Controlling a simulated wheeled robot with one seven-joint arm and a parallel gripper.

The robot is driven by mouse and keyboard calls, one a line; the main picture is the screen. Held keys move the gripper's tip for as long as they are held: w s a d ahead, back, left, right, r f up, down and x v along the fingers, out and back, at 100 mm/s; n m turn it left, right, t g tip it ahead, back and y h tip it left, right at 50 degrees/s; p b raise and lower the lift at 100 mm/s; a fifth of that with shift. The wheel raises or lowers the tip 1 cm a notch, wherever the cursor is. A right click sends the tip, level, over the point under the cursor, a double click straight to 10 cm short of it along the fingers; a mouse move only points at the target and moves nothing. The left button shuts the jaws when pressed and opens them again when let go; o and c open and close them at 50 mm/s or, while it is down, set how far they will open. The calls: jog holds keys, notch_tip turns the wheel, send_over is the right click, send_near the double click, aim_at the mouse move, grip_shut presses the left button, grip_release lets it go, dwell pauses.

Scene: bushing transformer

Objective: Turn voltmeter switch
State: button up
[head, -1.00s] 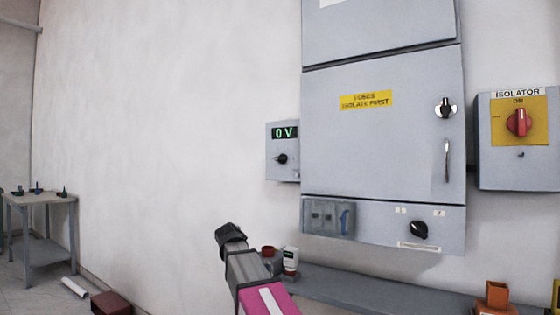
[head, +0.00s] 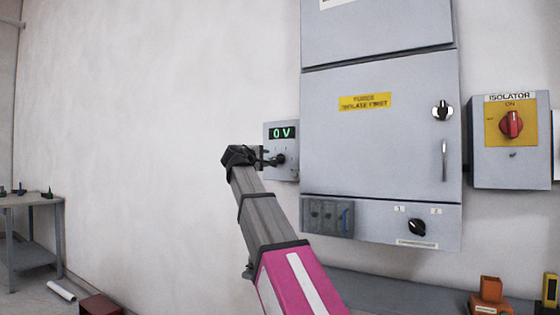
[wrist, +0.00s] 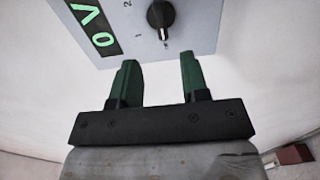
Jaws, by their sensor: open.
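The voltmeter (head: 290,146) is a small grey box on the wall, left of the large cabinet. Its green display reads "0 V". Its black switch knob (wrist: 161,15) sits below the display and shows clearly in the wrist view, with small position marks around it. My gripper (wrist: 157,62) is open and empty, its two green fingers apart and pointing at the box. The knob lies a little beyond the fingertips, roughly in line with the gap between them. In the head view my gripper (head: 272,159) is at the left side of the voltmeter and partly covers the switch.
A large grey cabinet (head: 380,130) stands right of the voltmeter, with a handle and a lower black knob (head: 417,227). An isolator box (head: 511,140) with a red switch is farther right. A shelf (head: 385,290) runs below. The wall to the left is bare.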

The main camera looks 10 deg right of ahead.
aim_at(277, 159)
jog(key=x, duration=0.9)
jog(key=shift+w+d, duration=0.2)
jog(key=shift+w, duration=0.1)
grip_shut()
